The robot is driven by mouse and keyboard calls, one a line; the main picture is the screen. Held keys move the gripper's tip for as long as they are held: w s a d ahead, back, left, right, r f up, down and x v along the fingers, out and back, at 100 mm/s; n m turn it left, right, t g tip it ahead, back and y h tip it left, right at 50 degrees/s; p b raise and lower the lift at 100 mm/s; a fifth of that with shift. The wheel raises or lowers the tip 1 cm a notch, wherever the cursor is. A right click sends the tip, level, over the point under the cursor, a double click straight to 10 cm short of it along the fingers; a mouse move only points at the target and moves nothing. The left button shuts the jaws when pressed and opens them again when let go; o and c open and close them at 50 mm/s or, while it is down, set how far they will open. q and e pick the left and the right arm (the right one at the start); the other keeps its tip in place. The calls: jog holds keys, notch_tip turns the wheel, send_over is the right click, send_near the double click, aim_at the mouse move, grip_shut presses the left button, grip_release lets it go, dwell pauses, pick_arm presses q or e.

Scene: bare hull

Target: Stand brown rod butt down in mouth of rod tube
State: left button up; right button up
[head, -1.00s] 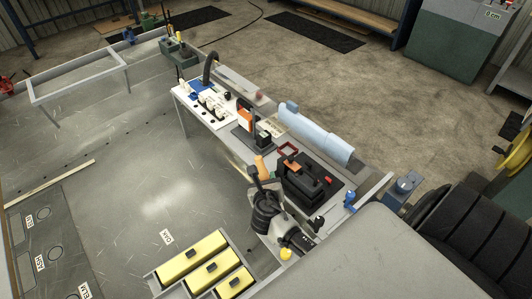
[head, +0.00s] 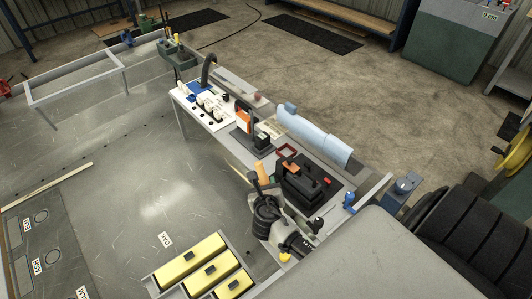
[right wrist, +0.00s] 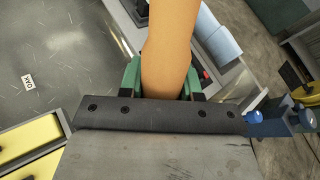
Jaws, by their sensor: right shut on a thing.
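My right gripper (head: 261,184) shows near the middle of the head view, over the near side of the long bench. It is shut on a smooth orange-brown piece that I take for the brown rod (head: 263,172). In the right wrist view the rod (right wrist: 170,45) stands between two green fingers (right wrist: 160,82) and runs up out of the picture, so its far end is hidden there. I cannot make out a rod tube with certainty. My left gripper is not in view.
A black box (head: 305,182) with knobs stands close right of the gripper. A white panel (head: 208,107) with white fittings stands farther along the bench. Yellow boxes (head: 190,258) are at the bottom. A blue clamp (head: 404,186) is at right. The metal floor (head: 130,170) at left is mostly clear.

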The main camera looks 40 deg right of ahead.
jog(key=shift+s+f+b, duration=0.25)
jog(key=shift+f, duration=0.2)
jog(key=shift+s+f+b, duration=0.2)
jog(key=shift+f+b, duration=0.05)
jog(key=shift+f, duration=0.2)
dwell(0.4)
jog(key=o, duration=1.1)
jog(key=shift+s+f, duration=0.1)
jog(key=shift+a, duration=0.1)
jog(key=shift+s+a, duration=0.15)
jog(key=shift+s, duration=0.1)
jog(key=v, duration=1)
jog(key=shift+r, duration=0.35)
jog(key=shift+w, duration=0.1)
